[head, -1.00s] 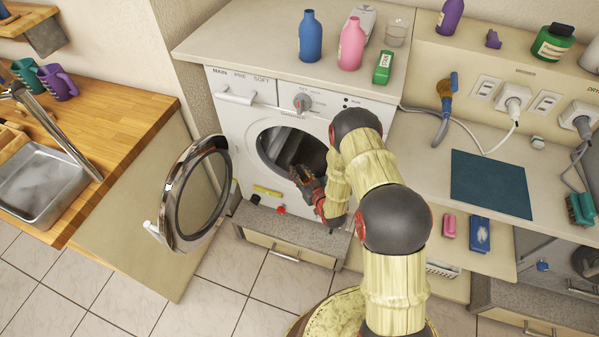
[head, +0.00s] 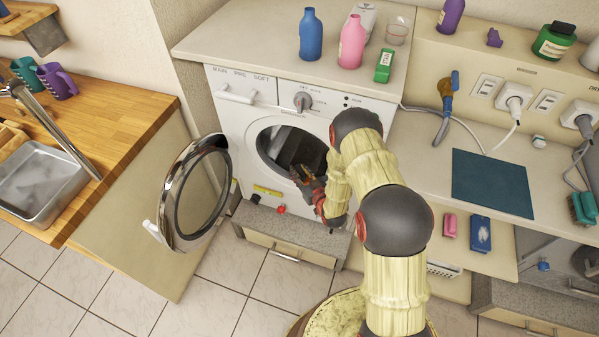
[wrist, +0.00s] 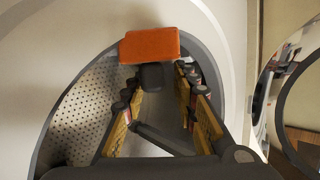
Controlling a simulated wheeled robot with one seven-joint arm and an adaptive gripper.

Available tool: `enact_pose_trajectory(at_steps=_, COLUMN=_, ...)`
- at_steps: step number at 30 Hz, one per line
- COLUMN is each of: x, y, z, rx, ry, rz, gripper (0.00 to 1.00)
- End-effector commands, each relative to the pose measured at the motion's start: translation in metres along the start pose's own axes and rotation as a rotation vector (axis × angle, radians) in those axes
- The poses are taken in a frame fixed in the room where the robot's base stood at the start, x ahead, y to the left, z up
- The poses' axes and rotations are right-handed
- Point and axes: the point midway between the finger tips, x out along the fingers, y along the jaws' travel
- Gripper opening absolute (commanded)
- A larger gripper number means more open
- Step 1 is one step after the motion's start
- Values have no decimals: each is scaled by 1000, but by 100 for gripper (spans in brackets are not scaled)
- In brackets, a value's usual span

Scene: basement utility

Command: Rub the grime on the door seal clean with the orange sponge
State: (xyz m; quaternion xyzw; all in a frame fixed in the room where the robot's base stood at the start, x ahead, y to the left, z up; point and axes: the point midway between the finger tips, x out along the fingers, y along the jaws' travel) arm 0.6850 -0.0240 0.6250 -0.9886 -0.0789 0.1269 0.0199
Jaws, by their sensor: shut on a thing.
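The orange sponge (wrist: 150,45) shows in the wrist view just beyond my fingertips, with a dark block-like part under it between the fingers. My gripper (wrist: 158,78) is shut on it. The sponge overlaps the upper part of the grey door seal (wrist: 235,105) in this view; I cannot tell whether they touch. In the head view my gripper (head: 303,176) is at the lower part of the washer's round opening, and the sponge cannot be made out there. The washing machine (head: 238,122) has its round door (head: 163,228) swung open to the left. I cannot make out the grime.
The perforated drum (wrist: 85,115) lies behind the seal. Blue (head: 310,36) and pink (head: 351,42) bottles and a green box (head: 384,66) stand on the washer top. A wooden counter with a sink (head: 38,182) is at left. A teal mat (head: 492,183) lies at right.

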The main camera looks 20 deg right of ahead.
Motion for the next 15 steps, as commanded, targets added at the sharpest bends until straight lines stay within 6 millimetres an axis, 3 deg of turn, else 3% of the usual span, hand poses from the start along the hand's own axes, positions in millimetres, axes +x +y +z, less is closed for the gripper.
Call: enact_pose_trajectory(at_steps=15, x=2, y=5, z=2, rx=2, ry=-6, rz=3, gripper=0)
